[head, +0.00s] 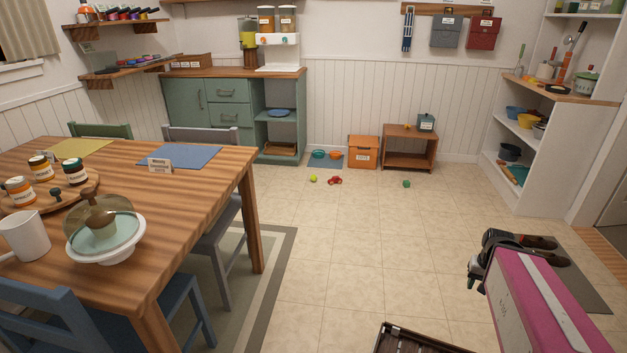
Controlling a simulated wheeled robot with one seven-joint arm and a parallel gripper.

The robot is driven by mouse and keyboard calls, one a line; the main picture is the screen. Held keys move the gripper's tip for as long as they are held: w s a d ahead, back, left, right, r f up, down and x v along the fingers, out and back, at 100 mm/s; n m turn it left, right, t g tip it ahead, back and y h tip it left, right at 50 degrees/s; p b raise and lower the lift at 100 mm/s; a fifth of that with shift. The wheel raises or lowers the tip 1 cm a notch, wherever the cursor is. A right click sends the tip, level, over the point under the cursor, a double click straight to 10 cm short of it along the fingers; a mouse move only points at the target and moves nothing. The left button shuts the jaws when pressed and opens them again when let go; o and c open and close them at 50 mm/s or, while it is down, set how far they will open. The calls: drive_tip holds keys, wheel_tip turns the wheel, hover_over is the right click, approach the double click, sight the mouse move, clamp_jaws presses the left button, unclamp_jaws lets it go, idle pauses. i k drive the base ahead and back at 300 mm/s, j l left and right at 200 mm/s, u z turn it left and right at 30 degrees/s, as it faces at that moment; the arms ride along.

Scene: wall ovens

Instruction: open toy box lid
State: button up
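An orange box (362,154) with a small white label on its front stands on the floor against the back wall, left of a low brown wooden stand. Its top looks closed. My pink arm reaches in from the lower right, and my dark gripper (478,268) is at its far end, well in front of the box and to its right. The gripper is far from the box and touches nothing that I can make out. Its fingers are too small and dark to tell whether they are open or shut.
A wooden table (205,215) with chairs fills the left. Small toys (335,180) and pet bowls on a mat (325,161) lie near the box. The brown stand (409,150) is beside it. White shelves (535,165) stand at right. The middle tiled floor is clear.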

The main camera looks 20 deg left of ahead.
sight(366, 141)
drive_tip(key=i+j, duration=0.6)
drive_tip(key=i, duration=0.15)
drive_tip(key=i+j, duration=0.55)
drive_tip(key=i, duration=0.15)
drive_tip(key=i+j, duration=0.6)
drive_tip(key=i, duration=0.15)
